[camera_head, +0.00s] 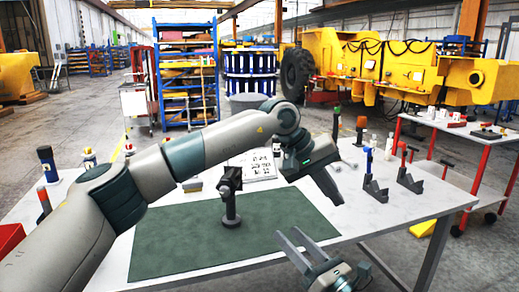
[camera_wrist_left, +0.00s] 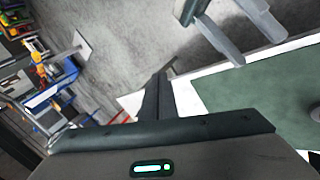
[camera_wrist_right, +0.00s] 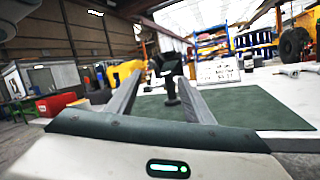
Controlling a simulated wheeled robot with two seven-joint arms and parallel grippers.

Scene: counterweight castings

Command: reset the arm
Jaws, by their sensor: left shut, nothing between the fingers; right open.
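My left arm comes in from the left and reaches across above the table. Its gripper (camera_head: 338,195) hangs over the right part of the table, with the fingers together and empty. The closed fingers also show in the left wrist view (camera_wrist_left: 160,82). My right gripper (camera_head: 287,236) is low at the front edge of the table, with two fingers apart and nothing between them. It also shows at the top of the left wrist view (camera_wrist_left: 232,40). In the right wrist view its spread fingers (camera_wrist_right: 160,90) frame a dark upright piece beyond them.
A dark piece on a round post (camera_head: 231,207) stands on the green mat (camera_head: 180,245). A printed sheet (camera_head: 262,170) lies behind the mat. A red bin (camera_head: 10,238) is at left.

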